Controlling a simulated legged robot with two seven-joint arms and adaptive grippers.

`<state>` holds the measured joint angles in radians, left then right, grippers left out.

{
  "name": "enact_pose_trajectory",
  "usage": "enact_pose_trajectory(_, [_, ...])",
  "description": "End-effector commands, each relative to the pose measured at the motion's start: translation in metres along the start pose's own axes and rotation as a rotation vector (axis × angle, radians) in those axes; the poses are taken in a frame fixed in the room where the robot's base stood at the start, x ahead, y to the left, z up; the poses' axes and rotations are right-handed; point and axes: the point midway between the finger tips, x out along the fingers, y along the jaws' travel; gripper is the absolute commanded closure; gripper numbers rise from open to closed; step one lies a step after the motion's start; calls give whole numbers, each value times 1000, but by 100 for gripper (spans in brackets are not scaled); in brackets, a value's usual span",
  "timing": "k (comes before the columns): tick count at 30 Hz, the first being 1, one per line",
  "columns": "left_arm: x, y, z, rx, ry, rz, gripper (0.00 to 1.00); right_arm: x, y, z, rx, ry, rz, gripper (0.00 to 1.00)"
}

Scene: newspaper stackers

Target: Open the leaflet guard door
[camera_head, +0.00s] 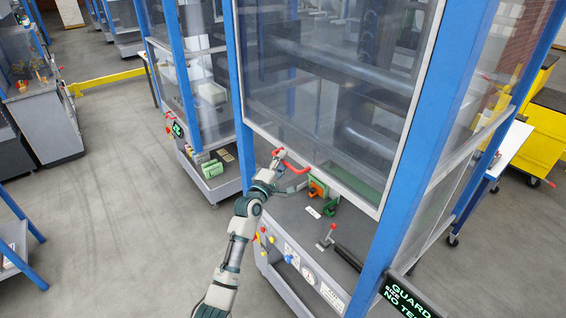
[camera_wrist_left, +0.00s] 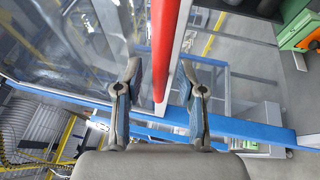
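The guard door (camera_head: 330,95) is a large clear panel in a grey frame, set in the blue-framed machine in the head view. Its lower edge hangs above the grey deck. A red handle (camera_head: 295,168) sits at the lower left of the door; it shows as a red bar in the left wrist view (camera_wrist_left: 163,45). My left gripper (camera_head: 279,157) is at this handle. In the left wrist view the two fingers (camera_wrist_left: 160,90) are apart, one on each side of the bar, with gaps on both sides. My right gripper is in neither view.
The grey deck (camera_head: 290,215) below the door carries a red-knobbed lever (camera_head: 327,238) and an orange and green part (camera_head: 318,191). A blue post (camera_head: 415,130) stands right of the door. Open floor (camera_head: 110,220) lies to the left.

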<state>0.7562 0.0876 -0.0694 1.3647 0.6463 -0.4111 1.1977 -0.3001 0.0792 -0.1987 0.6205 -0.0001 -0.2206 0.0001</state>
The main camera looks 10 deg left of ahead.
Motion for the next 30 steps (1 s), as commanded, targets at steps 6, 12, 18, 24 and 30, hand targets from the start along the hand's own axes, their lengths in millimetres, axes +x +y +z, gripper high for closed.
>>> enact_pose_trajectory(6, [-9,-1,3,0,-2,0,61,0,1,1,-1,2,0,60])
enact_pose_trajectory(12, [-50,-2,0,0,-1,0,61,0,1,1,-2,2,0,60])
enact_pose_trajectory(18, [-93,-3,-4,-1,2,-1,61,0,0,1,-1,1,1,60])
enact_pose_trajectory(24, [-116,-3,-7,-3,2,0,61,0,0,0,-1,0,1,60])
enact_pose_trajectory(30, [-120,-3,-6,-3,2,-2,61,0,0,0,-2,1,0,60])
